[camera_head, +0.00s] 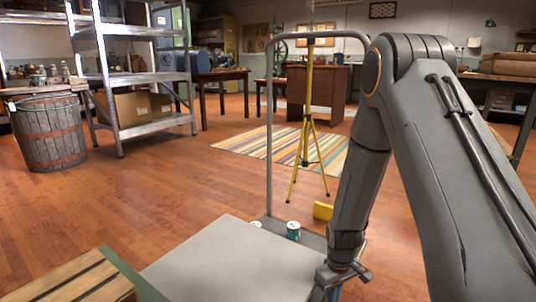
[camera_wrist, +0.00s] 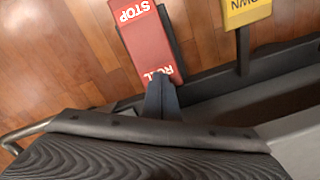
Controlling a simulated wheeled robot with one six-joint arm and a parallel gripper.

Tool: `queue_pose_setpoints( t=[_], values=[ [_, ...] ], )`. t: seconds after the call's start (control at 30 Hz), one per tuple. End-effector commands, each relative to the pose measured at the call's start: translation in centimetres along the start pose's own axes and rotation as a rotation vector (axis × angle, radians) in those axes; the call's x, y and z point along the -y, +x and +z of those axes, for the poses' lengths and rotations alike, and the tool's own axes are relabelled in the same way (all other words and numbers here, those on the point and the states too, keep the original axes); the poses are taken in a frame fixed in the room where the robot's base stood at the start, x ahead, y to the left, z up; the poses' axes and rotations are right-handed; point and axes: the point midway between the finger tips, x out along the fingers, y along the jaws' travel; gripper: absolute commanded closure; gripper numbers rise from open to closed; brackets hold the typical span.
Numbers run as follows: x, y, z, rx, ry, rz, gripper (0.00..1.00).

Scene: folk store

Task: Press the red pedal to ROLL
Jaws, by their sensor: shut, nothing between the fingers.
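In the wrist view, the red pedal (camera_wrist: 145,42) carries white letters, STOP at its far end and ROLL at its near end. My gripper (camera_wrist: 160,84) is shut and empty, its dark fingertips at the ROLL end and covering part of that word. I cannot tell whether they touch the pedal. In the head view, my gripper (camera_head: 333,288) is low at the bottom edge, beside a grey cart (camera_head: 215,265), with its tips cut off. The red pedal does not show in the head view.
A yellow pedal (camera_wrist: 247,12) marked DOWN is right of the red one; a yellow piece (camera_head: 322,211) shows by the cart. A teal can (camera_head: 293,231) stands near the cart's upright handle (camera_head: 269,130). A wooden crate (camera_head: 75,280) is at lower left. Open floor lies beyond.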

Motion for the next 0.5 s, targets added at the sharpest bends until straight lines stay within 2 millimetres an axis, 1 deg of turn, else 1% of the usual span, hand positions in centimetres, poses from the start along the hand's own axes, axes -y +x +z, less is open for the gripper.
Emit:
queue_pose_setpoints(
  t=[0.1, 0.4, 0.5],
  values=[
    [0.00, 0.47, 0.01, 0.001, 0.000, 0.000, 1.00],
    [0.00, 0.31, 0.00, 0.000, 0.000, 0.000, 1.00],
    [0.01, -0.13, 0.01, 0.000, 0.000, 0.000, 1.00]
  ],
)
